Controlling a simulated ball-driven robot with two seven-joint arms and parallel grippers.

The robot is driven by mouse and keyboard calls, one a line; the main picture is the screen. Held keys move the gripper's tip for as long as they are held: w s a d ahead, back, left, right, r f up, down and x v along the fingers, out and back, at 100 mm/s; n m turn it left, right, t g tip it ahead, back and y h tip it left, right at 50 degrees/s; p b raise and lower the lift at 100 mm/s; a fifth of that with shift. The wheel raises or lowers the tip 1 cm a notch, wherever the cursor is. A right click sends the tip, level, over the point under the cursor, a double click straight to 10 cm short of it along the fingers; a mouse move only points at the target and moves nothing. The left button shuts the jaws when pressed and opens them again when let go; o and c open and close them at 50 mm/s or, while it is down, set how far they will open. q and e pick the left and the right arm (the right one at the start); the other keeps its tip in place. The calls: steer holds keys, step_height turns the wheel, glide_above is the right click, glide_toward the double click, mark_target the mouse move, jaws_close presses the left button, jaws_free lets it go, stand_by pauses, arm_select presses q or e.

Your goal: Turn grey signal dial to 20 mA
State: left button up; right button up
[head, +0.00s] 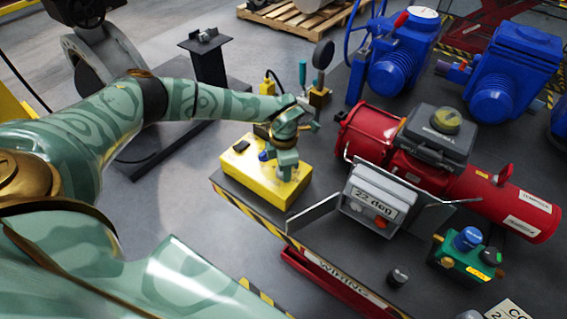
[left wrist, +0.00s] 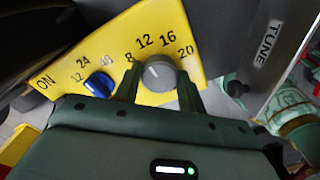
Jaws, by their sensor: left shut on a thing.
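The yellow signal box (head: 240,181) lies at the corner of the bench, left of the red actuator. The left wrist view shows the top of the yellow box (left wrist: 60,68) with the grey signal dial (left wrist: 158,75). The printed numbers 8, 12, 16 and 20 arc around the dial. My left gripper (left wrist: 159,92) has one finger on each side of the grey dial and is shut on it; it also reaches down over the box in the head view (head: 284,165). The dial's pointer is too unclear to read. My right gripper is not in view.
A blue knob (left wrist: 98,85) sits beside the grey dial, near 12, 24 and 48. The red actuator (head: 375,130) with its display unit (head: 372,198) stands right of the box. A metal bracket (head: 313,212) and a screwdriver (head: 302,75) are near the hand.

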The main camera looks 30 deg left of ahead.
arm_select(q)
steer(key=m, duration=0.2)
steer(key=m+p, duration=0.1)
steer(key=m, duration=0.1)
steer(key=shift+w+r+m, duration=0.1)
steer(key=shift+r+m, duration=0.1)
steer(key=shift+m, duration=0.1)
steer(key=m+p, duration=0.1)
steer(key=m, duration=0.2)
steer(key=shift+m, duration=0.4)
steer(key=m, duration=0.4)
steer(key=shift+p, duration=0.35)
steer(key=m, duration=0.4)
steer(key=shift+m, duration=0.4)
steer(key=shift+f, duration=0.1)
steer(key=o, duration=1)
